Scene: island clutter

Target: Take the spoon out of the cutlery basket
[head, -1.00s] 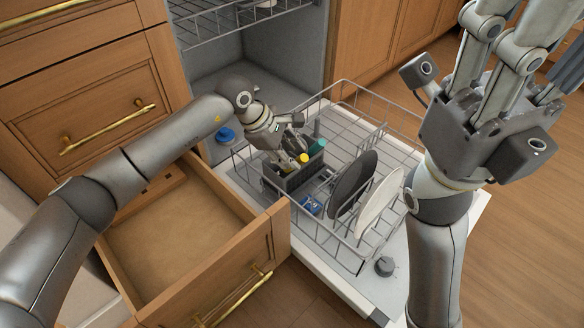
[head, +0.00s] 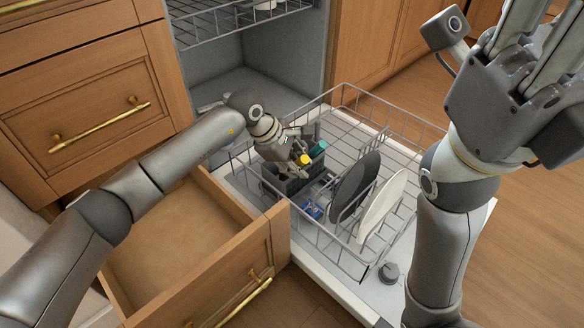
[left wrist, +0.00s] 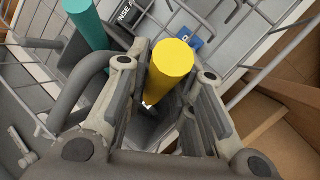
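The dark grey cutlery basket (head: 292,187) stands in the lower dishwasher rack. A yellow-ended handle (head: 304,160) and a teal-ended handle (head: 319,147) stick up from it. I cannot tell which one is the spoon, as the lower ends are hidden. My left gripper (head: 288,143) is at the basket. In the left wrist view its fingers are apart, one on each side of the yellow handle (left wrist: 172,65), with a gap visible. The teal handle (left wrist: 84,22) is outside the fingers, to the left. My right gripper (head: 525,45) is raised at top right, its fingertips cut off.
A dark plate (head: 354,187) and a white plate (head: 382,207) stand in the rack (head: 410,120) right of the basket. A blue item (head: 312,210) lies in front of the basket. An open, empty drawer (head: 165,250) is beneath my left arm.

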